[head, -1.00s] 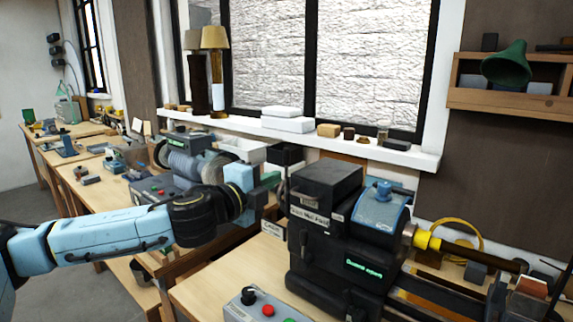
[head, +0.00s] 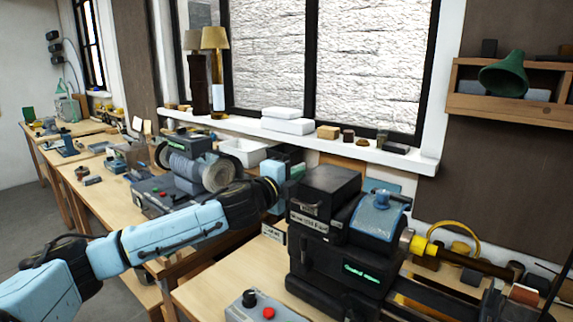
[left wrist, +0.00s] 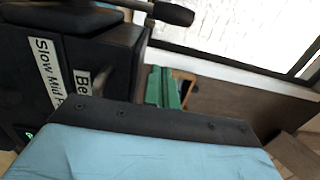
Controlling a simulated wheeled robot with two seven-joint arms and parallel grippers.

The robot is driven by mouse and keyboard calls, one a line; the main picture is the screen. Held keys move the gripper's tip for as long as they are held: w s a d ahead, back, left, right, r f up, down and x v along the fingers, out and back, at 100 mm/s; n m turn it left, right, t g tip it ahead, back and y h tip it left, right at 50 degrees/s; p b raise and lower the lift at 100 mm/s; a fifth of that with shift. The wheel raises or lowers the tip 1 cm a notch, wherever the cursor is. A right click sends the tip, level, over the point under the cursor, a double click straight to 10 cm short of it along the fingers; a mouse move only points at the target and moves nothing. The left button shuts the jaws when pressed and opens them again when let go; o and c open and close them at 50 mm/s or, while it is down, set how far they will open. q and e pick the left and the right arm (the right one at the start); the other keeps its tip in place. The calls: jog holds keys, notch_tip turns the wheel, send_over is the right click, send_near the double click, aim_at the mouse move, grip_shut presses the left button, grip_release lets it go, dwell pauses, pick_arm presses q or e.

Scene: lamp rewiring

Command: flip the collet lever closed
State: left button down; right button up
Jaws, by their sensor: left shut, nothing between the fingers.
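The lathe headstock (head: 335,240) is a black box with a speed label and a green lit strip. A lever with a black grip (left wrist: 172,13) on a metal rod shows at the top of the left wrist view, above the headstock; it may be the collet lever, but I cannot tell its position. My left gripper (head: 292,166) is behind the headstock's left end, its tips partly hidden in the head view. Its green fingers (left wrist: 164,88) are shut and empty in the left wrist view, apart from the black grip. My right gripper is not in view.
A blue cover (head: 378,215) sits on the headstock's right part. A control box with buttons (head: 258,305) stands in front.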

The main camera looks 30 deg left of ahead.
pick_arm(q)
jog(key=shift+w+a+p, duration=0.1)
jog(key=shift+w+a, duration=0.15)
jog(key=shift+a, duration=0.4)
jog(key=shift+w+a+p, duration=0.1)
jog(key=shift+w+a, duration=0.15)
jog(key=shift+a, duration=0.35)
jog(key=shift+w+a+p, duration=0.1)
jog(key=shift+w+a, duration=0.15)
jog(key=shift+a, duration=0.4)
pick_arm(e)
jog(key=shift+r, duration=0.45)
pick_arm(q)
jog(key=shift+a, duration=0.1)
